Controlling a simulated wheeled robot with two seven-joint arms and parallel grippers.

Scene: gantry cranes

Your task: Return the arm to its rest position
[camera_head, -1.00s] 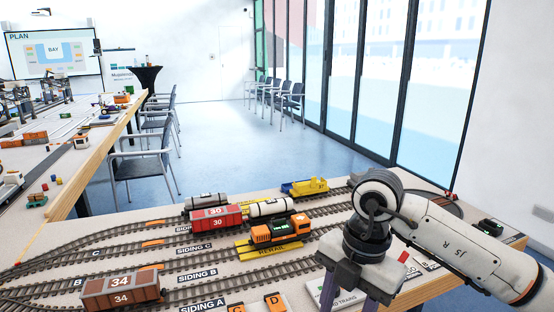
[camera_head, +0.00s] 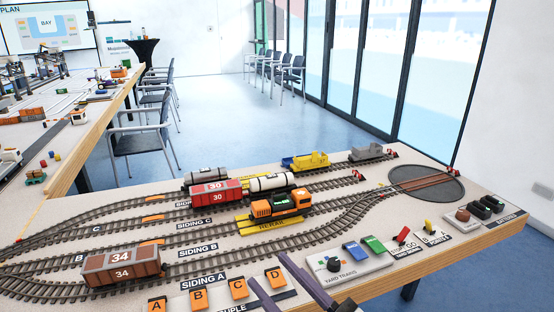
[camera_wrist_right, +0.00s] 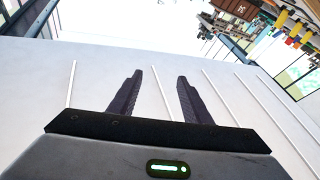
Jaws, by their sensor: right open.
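My right gripper (camera_head: 267,268) shows only by its two dark fingers at the bottom edge of the head view, in front of the siding A labels. The fingers stand apart with nothing between them. In the right wrist view the open fingers (camera_wrist_right: 160,76) point over a pale, plain surface with thin white lines, and they touch nothing. The rest of the right arm is out of the head view. My left gripper is not in view.
The train table holds a brown wagon (camera_head: 123,267), a red wagon (camera_head: 214,192), an orange locomotive (camera_head: 281,205) and a yellow wagon (camera_head: 305,161). A turntable (camera_head: 426,184) lies at the right. Control panels with switches (camera_head: 347,262) line the front edge. Blue floor (camera_head: 240,125) lies open behind.

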